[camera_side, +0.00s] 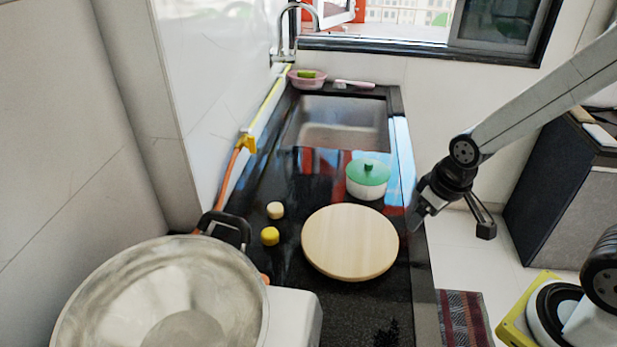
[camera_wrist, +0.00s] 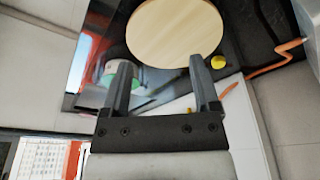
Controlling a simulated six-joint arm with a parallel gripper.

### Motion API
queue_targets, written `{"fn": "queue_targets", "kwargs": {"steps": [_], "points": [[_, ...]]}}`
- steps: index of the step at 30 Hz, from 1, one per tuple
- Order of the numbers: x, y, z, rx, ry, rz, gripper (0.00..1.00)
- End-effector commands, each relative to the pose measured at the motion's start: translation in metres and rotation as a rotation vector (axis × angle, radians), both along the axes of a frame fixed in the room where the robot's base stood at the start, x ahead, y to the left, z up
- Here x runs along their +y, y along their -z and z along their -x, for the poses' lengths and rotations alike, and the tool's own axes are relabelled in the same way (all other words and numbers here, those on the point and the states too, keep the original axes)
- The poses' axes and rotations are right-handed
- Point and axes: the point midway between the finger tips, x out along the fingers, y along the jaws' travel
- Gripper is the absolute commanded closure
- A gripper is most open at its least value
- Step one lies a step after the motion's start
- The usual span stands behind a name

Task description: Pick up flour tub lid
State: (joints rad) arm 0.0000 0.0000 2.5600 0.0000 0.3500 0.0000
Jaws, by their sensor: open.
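The flour tub is a white round tub (camera_side: 366,190) with a green lid (camera_side: 369,171) that has a small knob on top. It stands upright on the black counter, between the sink and the round wooden board. The lid sits on the tub. My gripper (camera_side: 451,226) is open and empty, to the right of the tub and apart from it, beyond the counter's right edge. In the wrist view, the tub (camera_wrist: 113,56) shows beyond the left finger of my gripper (camera_wrist: 160,65), which hides part of it. A bit of green lid shows there too.
A round wooden board (camera_side: 350,242) lies in front of the tub. A cream piece (camera_side: 276,210) and a yellow piece (camera_side: 270,236) lie left of it. The sink (camera_side: 344,122) is behind the tub. A large metal pan (camera_side: 165,300) fills the front left.

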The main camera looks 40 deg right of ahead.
Motion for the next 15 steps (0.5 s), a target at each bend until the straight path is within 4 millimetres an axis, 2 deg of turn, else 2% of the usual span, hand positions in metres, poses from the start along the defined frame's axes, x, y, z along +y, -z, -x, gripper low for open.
{"fn": "queue_targets", "kwargs": {"steps": [8, 11, 15], "points": [[-0.002, 0.0, -0.006, 0.009, -0.004, -0.002, 0.22], [-0.005, 0.001, -0.015, 0.026, -0.016, -0.007, 0.22], [-0.013, 0.002, -0.037, 0.061, -0.044, -0.024, 0.22]]}}
